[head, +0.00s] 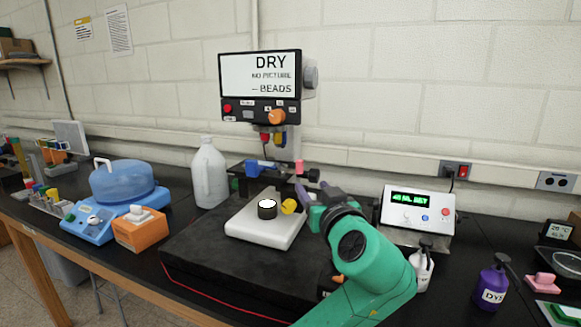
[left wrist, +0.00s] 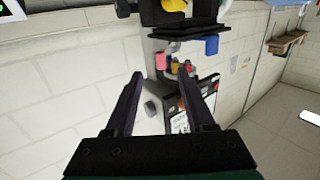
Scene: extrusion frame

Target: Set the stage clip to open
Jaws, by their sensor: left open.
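A microscope with a screen (head: 260,76) reading "DRY" stands behind a white base (head: 262,232) on a dark block. Its dark stage (head: 240,168) carries a blue part (head: 258,165) and a pink part (head: 299,166); I cannot tell which is the stage clip or how it is set. In the left wrist view the pink part (left wrist: 161,61) shows beyond and between my fingers, with the blue part (left wrist: 211,45) to its right. My left gripper (head: 309,188) is open and empty, in front of the stage's right side, apparently apart from it. My right gripper is out of view.
A yellow knob (head: 289,206) sits close below my left gripper. A white jug (head: 209,174) and blue bath (head: 123,181) stand left. A control box (head: 418,209), white pump bottle (head: 422,266) and purple bottle (head: 491,283) stand right. The dark block's front top is clear.

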